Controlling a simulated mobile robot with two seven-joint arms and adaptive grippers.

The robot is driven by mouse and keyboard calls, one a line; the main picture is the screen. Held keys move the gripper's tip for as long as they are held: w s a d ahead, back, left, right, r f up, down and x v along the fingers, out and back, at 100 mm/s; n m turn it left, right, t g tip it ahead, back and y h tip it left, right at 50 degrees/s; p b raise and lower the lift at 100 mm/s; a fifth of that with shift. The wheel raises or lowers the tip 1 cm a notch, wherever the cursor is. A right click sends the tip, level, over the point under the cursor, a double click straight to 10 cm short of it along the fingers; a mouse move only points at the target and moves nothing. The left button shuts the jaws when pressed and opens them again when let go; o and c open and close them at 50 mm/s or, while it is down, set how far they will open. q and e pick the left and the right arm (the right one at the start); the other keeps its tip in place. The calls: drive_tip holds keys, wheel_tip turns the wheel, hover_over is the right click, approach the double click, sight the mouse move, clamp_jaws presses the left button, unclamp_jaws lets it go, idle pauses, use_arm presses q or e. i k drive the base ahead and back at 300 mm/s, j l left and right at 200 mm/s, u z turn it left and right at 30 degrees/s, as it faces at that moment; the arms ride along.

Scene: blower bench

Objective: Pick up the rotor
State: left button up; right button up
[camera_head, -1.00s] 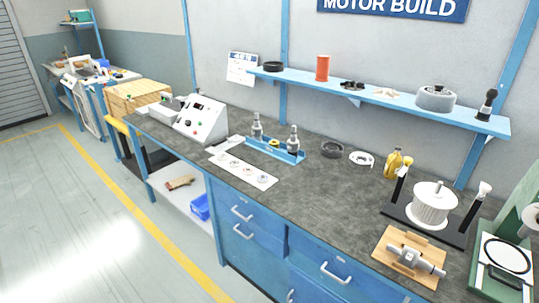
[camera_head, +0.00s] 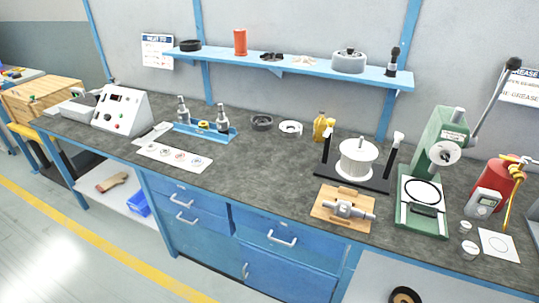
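A grey metal piece with a thick body and a thin shaft, which looks like the rotor (camera_head: 348,209), lies across a wooden cradle (camera_head: 328,194) near the front edge of the bench. Behind it, a white ribbed drum (camera_head: 358,162) with a shaft on top stands on a black base (camera_head: 325,177) between two black posts. I cannot tell for certain which of these is called the rotor, though the grey piece fits best. Neither of my grippers is in view.
A green press (camera_head: 437,150) stands right of the cradle, with a grey meter (camera_head: 484,203) and red can (camera_head: 502,182) beyond. A blue tray (camera_head: 222,136), dark ring (camera_head: 261,123), white ring (camera_head: 291,129) and yellow bottle (camera_head: 320,126) stand further back. The bench middle is clear.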

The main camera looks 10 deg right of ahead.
sight(342, 210)
drive_tip(key=i+j+z, duration=0.15)
drive_tip(key=z, duration=0.3)
drive_tip(key=i+j+z, duration=0.1)
drive_tip(key=j+z, duration=0.35)
drive_tip(key=i+j+z, duration=0.1)
drive_tip(key=j, duration=0.45)
drive_tip(key=i+j, duration=0.15)
drive_tip(key=j, duration=0.45)
drive_tip(key=i+j+z, duration=0.15)
drive_tip(key=j, duration=0.4)
drive_tip(key=k, duration=0.05)
